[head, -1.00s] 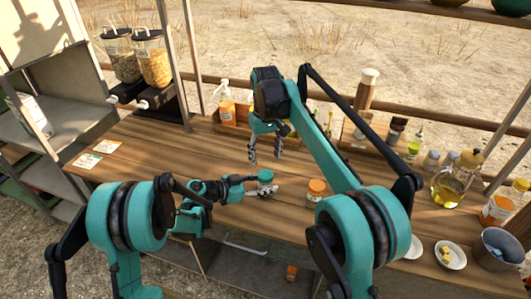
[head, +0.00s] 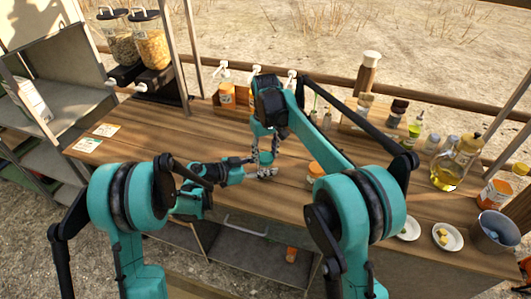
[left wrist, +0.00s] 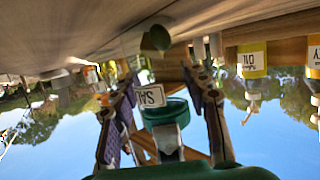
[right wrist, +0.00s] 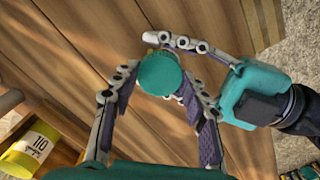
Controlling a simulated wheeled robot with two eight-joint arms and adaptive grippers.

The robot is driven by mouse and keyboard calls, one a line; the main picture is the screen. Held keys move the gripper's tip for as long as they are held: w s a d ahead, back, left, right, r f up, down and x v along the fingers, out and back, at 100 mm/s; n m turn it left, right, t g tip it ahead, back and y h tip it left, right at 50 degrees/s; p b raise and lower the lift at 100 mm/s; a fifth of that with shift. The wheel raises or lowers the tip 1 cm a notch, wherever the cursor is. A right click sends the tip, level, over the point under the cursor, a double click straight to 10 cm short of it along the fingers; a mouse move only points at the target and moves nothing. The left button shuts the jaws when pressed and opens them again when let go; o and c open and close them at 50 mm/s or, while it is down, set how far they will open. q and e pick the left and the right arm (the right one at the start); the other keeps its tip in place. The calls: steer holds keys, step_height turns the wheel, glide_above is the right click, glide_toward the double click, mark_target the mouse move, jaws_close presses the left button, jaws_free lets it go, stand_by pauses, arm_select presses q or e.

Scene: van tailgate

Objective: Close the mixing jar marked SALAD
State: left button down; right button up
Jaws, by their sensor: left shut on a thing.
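The SALAD mixing jar stands upright on the counter, its teal lid (head: 265,157) on top; its white label (left wrist: 151,96) shows upside down in the left wrist view. My left gripper (head: 264,173) is shut on the jar from the side, low down. My right gripper (head: 265,143) points down over the jar from above. In the right wrist view the round lid (right wrist: 159,75) lies between the tips of my right gripper (right wrist: 160,82), which are apart on either side of it. I cannot tell whether they touch it, or whether the lid is fully seated.
An orange-lidded jar (head: 315,169) stands right of the jar, partly behind my right arm. Bottles and a wooden rack line the back edge. An oil bottle (head: 446,172), small plates and a metal pot (head: 493,230) are at the right. The counter's left part is mostly clear.

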steer(key=c, duration=0.4)
steer(key=o, duration=1.4)
steer(key=shift+r, duration=0.1)
step_height(320, 180, up, 12)
steer(key=shift+f, duration=0.1)
